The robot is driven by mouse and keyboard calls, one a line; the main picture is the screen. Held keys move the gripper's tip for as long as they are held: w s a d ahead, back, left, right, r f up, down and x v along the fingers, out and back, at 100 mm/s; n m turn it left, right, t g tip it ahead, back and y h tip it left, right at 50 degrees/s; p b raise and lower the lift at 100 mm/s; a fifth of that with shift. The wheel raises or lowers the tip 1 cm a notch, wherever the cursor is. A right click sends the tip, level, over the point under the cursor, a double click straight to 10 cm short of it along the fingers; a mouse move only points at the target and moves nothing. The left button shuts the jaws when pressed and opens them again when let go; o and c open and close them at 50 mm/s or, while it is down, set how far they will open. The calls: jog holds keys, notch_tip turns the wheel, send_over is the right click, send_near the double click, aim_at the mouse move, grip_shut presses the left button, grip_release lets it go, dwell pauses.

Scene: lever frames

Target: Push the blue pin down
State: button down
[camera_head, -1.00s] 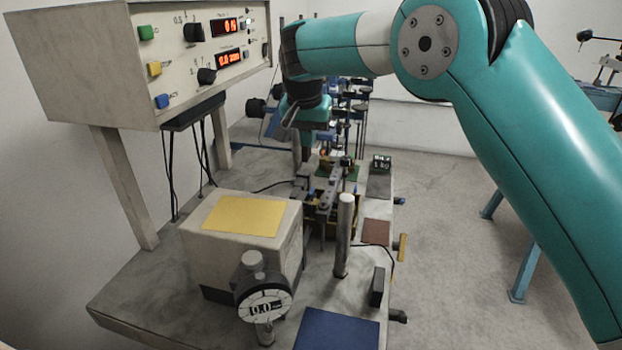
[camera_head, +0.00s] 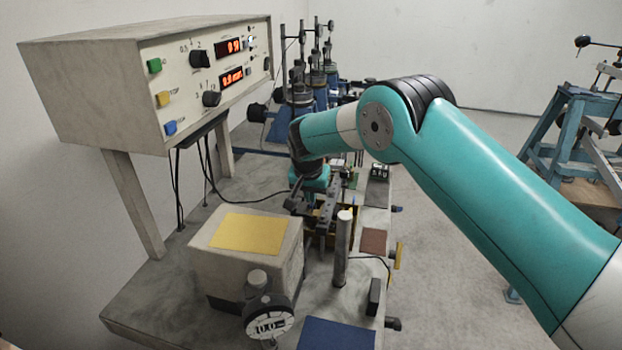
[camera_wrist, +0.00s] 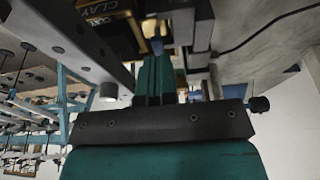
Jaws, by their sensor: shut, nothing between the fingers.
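A small blue pin (camera_wrist: 157,45) shows in the wrist view, right at the tips of my gripper (camera_wrist: 160,60). The teal fingers are together and hold nothing. The tips look very close to the pin; I cannot tell whether they touch it. In the head view, my gripper (camera_head: 311,185) is low over the lever apparatus on the bench, pointing down. Its fingertips and the blue pin are hidden there.
A control box (camera_head: 150,80) with coloured buttons stands on posts at the left. A block with a yellow top (camera_head: 248,234), a dial gauge (camera_head: 270,325) and an upright metal post (camera_head: 342,250) stand nearer on the bench. A dark box with lettering (camera_wrist: 105,12) is beside the pin.

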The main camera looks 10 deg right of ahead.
jog(key=shift+f, duration=0.1)
notch_tip(320, 180, down, 2)
jog(key=shift+f+b, duration=0.1)
jog(key=shift+b, duration=1.1)
jog(key=shift+s+f+b, duration=0.1)
jog(key=shift+f+b, duration=0.2)
jog(key=shift+b, duration=0.1)
jog(key=shift+s, duration=0.15)
jog(key=shift+f, duration=0.15)
jog(key=r+p, duration=0.2)
jog(key=r, duration=0.4)
jog(key=shift+w+r+p, duration=0.1)
jog(key=shift+w+p, duration=0.1)
jog(key=shift+p, duration=0.2)
jog(key=b+v, duration=0.4)
jog(key=v, duration=0.5)
